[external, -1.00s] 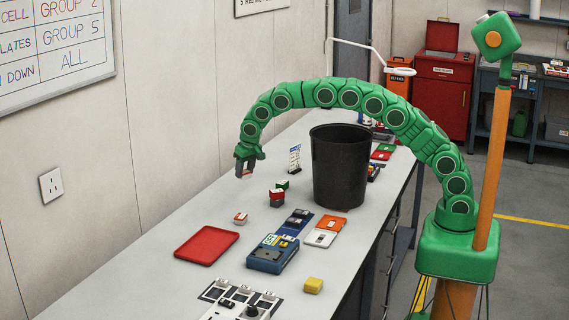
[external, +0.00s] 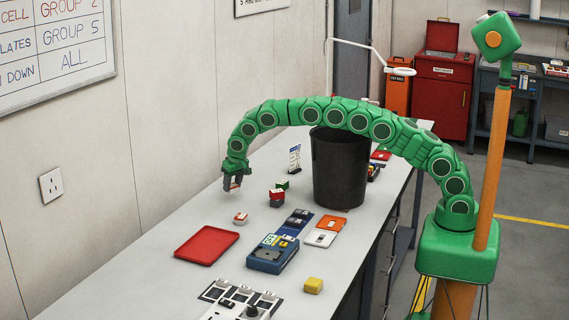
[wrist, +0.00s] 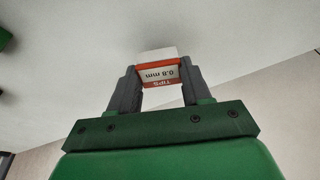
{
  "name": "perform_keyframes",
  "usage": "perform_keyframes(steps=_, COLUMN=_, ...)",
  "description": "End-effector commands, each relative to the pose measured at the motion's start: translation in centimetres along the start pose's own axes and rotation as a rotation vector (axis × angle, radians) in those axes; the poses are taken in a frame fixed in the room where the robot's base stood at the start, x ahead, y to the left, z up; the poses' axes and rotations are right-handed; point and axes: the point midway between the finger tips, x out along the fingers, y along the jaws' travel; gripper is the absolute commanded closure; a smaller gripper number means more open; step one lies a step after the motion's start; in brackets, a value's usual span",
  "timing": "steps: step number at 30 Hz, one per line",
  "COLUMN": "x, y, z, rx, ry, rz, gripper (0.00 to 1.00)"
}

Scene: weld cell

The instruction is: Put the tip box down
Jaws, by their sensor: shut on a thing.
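My gripper (external: 232,184) is shut on the tip box (wrist: 160,71), with one finger on each side of it. The box is white with an orange-red band and reads "TIPS 0.8 mm", upside down in the wrist view. In the external view the gripper points down near the wall-side edge of the bench (external: 160,246), and only a little of the box shows. I cannot tell whether the box touches the bench.
A small red-and-white box (external: 240,218) lies nearby, with a red tray (external: 207,245) in front. Bare bench lies around the small box.

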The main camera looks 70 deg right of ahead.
Motion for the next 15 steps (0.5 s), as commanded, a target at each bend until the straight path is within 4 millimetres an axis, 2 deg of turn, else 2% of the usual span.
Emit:
perform_keyframes(steps=6, x=2.6, y=0.1, z=0.8, rx=-0.001, ry=-0.004, rz=0.003, gripper=0.89)
perform_keyframes(steps=15, x=2.8, y=0.1, z=0.8, rx=0.000, ry=-0.001, rz=0.001, gripper=0.89)
